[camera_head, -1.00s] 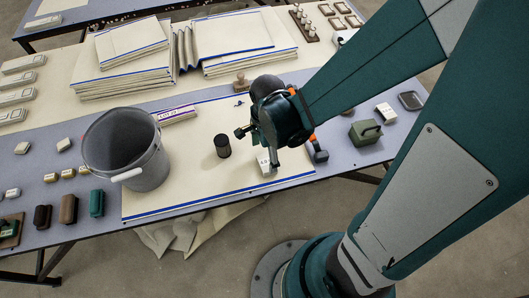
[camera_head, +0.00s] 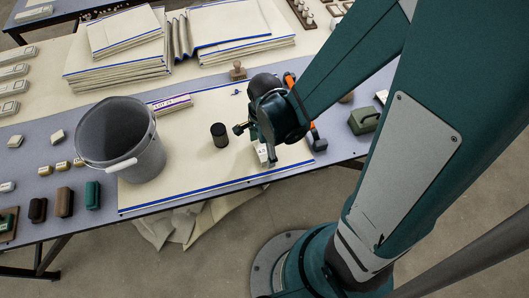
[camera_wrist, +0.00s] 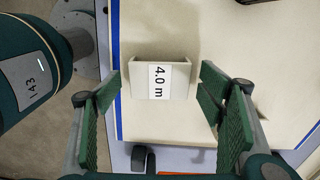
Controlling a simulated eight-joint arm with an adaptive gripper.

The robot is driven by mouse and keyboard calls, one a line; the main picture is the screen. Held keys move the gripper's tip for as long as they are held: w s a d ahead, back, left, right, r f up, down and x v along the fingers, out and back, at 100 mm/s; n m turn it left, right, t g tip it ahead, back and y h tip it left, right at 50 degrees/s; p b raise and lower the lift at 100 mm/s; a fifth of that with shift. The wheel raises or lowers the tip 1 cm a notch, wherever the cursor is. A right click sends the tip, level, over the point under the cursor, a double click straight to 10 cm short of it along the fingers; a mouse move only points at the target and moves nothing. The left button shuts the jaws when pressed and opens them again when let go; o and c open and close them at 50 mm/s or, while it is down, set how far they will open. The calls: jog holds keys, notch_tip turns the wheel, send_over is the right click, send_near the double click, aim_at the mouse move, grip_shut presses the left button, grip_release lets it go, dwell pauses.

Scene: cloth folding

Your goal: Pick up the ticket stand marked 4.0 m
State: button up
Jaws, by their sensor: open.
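The ticket stand marked 4.0 m (camera_wrist: 178,82) is a small cream block with a white label, standing on the cream cloth with its blue-edged border. In the head view the stand (camera_head: 262,153) is partly hidden by my gripper. My gripper (camera_wrist: 162,98) is open, with green-padded fingers on the left and right of the stand in the wrist view.
A grey bucket (camera_head: 140,155) stands left on the cloth, and a black cylinder (camera_head: 219,135) stands left of my gripper. A lot label strip (camera_head: 171,103) and folded cloth stacks (camera_head: 118,68) lie behind. A green box (camera_head: 364,120) sits at right.

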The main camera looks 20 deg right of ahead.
jog(key=shift+f, duration=0.75)
jog(key=shift+c, duration=0.2)
jog(key=c, duration=0.9)
